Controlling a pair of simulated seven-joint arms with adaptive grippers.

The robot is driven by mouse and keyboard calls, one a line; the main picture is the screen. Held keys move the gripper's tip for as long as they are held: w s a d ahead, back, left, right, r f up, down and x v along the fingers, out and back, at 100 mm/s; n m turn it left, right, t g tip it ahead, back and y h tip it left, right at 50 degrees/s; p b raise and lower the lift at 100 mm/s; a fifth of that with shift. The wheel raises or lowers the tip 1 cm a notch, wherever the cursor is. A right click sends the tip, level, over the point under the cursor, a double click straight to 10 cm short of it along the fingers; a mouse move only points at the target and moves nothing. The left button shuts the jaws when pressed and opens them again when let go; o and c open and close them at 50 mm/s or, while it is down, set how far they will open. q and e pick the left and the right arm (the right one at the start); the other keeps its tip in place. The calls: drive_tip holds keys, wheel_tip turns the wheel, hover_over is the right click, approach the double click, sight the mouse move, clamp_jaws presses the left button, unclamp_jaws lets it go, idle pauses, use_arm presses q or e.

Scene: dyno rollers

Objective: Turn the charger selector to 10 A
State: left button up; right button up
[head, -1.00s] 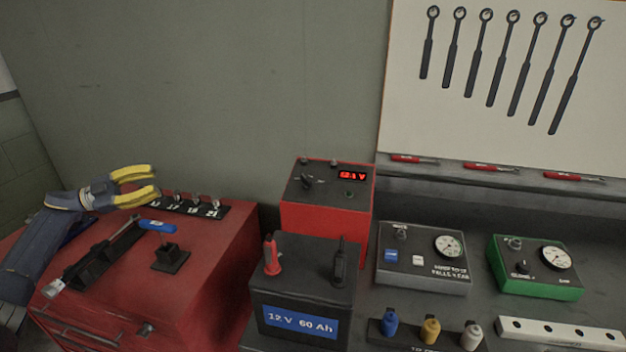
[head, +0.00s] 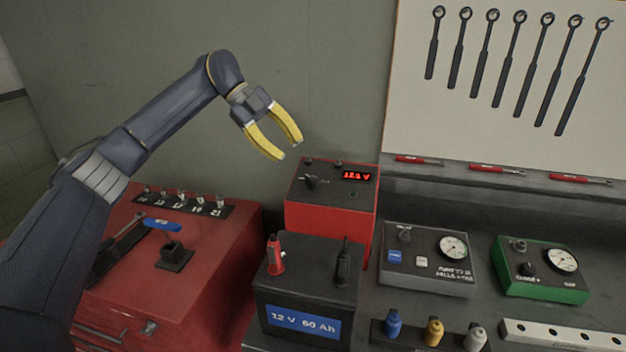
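The charger (head: 331,218) is a red box with a dark top panel, standing behind the battery. Its selector (head: 313,182) is a dark knob at the left of the panel; its setting is too small to read. A red digital display (head: 356,176) is lit at the right of the panel. My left gripper (head: 290,151) has yellow fingers, spread apart and empty. It hangs in the air above and slightly left of the charger, pointing down to the right, apart from the knob. My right gripper is not in view.
A black battery (head: 308,286) with a red clamp (head: 275,254) and a black clamp (head: 343,262) stands in front of the charger. A grey gauge box (head: 428,276) and a green gauge box (head: 540,290) stand to the right. A red tool chest (head: 215,260) is at left.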

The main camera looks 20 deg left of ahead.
sight(311, 179)
use_arm(q)
drive_tip(key=s+d+r+t+y, duration=0.1)
drive_tip(key=d+r+t+y, duration=0.1)
drive_tip(key=d+r+y, duration=0.4)
drive_tip(key=shift+y, duration=0.7)
drive_tip(key=f, duration=0.5)
drive_tip(key=w+f, duration=0.1)
drive_tip(key=f, duration=0.4)
drive_tip(key=w+f, duration=0.1)
drive_tip(key=f, duration=0.4)
drive_tip(key=shift+w+a, duration=0.1)
drive_tip(key=shift+w, duration=0.15)
clamp_jaws()
